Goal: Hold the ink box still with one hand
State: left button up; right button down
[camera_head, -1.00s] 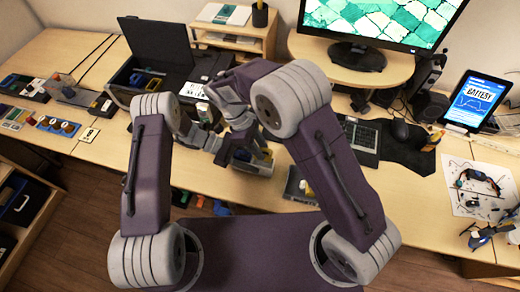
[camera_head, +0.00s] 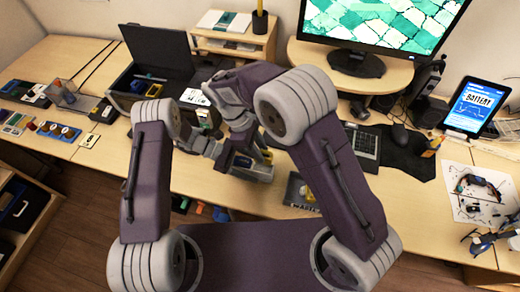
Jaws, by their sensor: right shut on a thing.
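A small grey box (camera_head: 262,172), which looks like the ink box, sits near the front edge of the desk, close to both grippers. My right gripper (camera_head: 228,160) reaches down at its left end and is shut on it, though the contact is partly covered by the wrist. My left gripper (camera_head: 212,149) comes in from the left and points at the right gripper. Its fingertips overlap the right gripper, so their opening is hard to make out.
An open black case (camera_head: 123,83) with coloured parts stands behind the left arm. A dark tray (camera_head: 297,190) with a yellow item is right of the grey box. Keyboard, mouse, monitor (camera_head: 385,22) and tablet (camera_head: 476,104) fill the right side. Bare desk shows left of the grippers.

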pick_arm(q)
jog(key=v, duration=1.2)
jog(key=shift+r, duration=0.1)
